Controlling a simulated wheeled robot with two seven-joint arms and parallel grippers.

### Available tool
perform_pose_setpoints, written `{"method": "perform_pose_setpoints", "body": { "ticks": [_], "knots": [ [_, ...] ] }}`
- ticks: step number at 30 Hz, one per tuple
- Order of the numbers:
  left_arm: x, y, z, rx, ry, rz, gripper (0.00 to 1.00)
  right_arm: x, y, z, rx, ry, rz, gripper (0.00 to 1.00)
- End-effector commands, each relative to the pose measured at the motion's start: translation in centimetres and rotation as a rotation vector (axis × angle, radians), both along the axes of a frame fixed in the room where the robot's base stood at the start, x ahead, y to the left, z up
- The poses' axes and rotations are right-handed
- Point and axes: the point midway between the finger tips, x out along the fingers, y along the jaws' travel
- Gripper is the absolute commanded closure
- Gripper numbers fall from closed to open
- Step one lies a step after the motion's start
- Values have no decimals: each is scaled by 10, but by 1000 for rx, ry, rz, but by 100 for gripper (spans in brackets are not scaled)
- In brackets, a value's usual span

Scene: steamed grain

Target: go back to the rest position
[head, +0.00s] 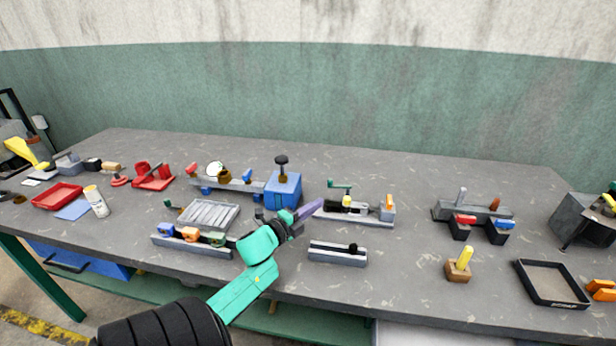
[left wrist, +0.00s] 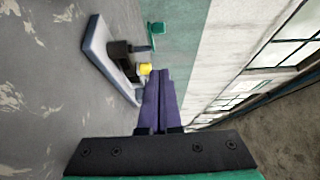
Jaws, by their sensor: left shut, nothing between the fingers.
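My left gripper (head: 312,212) reaches over the middle of the grey workbench (head: 400,275) in the head view, on a teal arm that comes in from the lower left. Its purple fingers are shut together and empty; they also show in the left wrist view (left wrist: 160,100). They point toward a grey fixture (head: 355,216) with a yellow knob and a green handle, which also shows in the left wrist view (left wrist: 104,58). I cannot tell whether the fingertips touch the fixture. My right gripper is not in view.
A blue block device (head: 284,190) stands just behind the gripper. A grey rail (head: 338,254) lies to its right, and a rack with coloured pieces (head: 192,241) to its left. A black-rimmed tray (head: 551,284) and a wooden block with a yellow peg (head: 459,268) are at right.

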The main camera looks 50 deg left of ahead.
Motion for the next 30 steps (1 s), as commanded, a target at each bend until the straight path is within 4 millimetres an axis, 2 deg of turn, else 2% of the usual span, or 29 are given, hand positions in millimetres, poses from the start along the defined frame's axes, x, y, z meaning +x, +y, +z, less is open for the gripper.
{"method": "perform_pose_setpoints", "body": {
  "ticks": [1, 5, 15, 17, 23, 30],
  "knots": [
    [-10, 0, -3, 0, 2, 0, 100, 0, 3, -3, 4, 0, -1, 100],
    [-24, 0, 0, 0, -1, -1, 100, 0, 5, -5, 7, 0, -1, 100],
    [-26, 1, 4, 0, -2, -1, 100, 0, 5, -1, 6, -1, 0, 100],
    [-26, 1, 14, 1, -2, -1, 100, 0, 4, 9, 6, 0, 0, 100],
    [-26, 1, 61, 0, -2, -1, 100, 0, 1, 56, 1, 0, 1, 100],
    [-26, 1, 94, 0, -2, -1, 100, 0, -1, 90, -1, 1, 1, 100]
  ]
}}
